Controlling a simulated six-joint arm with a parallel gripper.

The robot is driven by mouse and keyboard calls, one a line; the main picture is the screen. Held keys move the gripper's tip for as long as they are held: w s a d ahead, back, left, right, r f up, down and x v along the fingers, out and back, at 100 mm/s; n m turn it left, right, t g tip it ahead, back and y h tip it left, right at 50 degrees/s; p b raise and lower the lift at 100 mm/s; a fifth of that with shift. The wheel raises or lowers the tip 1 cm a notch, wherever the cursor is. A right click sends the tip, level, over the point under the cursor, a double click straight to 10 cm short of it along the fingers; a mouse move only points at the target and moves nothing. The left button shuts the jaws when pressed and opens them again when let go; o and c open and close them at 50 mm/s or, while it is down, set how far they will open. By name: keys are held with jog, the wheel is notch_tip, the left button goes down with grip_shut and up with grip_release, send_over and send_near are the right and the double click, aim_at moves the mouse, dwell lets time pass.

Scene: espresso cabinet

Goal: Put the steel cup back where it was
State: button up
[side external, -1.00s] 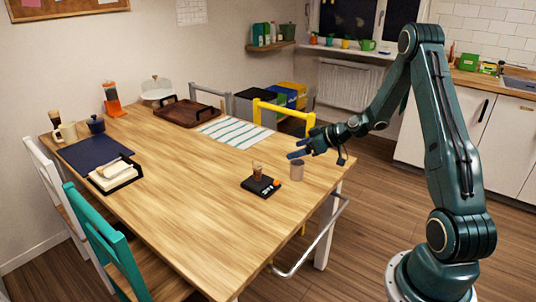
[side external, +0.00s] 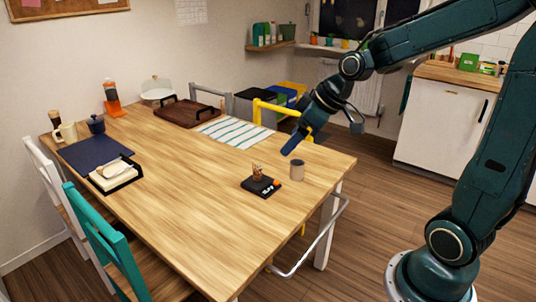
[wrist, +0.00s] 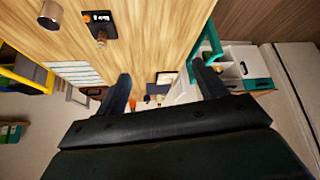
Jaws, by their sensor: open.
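The steel cup (side external: 297,171) stands upright on the wooden table near its right edge, just right of a small black scale (side external: 262,191). In the wrist view the cup (wrist: 49,16) is at the top left, clear of the fingers. My gripper (side external: 292,143) is above and behind the cup in the side view, pointing down and to the left, apart from it. In the wrist view my gripper (wrist: 165,80) shows two dark fingers spread wide with nothing held between them.
A small brown glass (side external: 257,170) stands on the scale. A striped cloth (side external: 235,133), a dark tray (side external: 187,113) and a navy mat (side external: 95,150) lie farther back and left. A yellow chair (side external: 283,108) stands behind the table. The table's front middle is clear.

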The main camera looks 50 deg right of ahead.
jog(key=s+a+r+m+h, duration=0.1)
jog(key=s+a+r, duration=0.1)
jog(key=s, duration=0.7)
jog(key=s+a+r+m, duration=0.1)
jog(key=s+a+m, duration=0.1)
jog(key=s, duration=0.7)
jog(key=shift+a+r+g+h, duration=0.4)
jog(key=shift+a, duration=0.15)
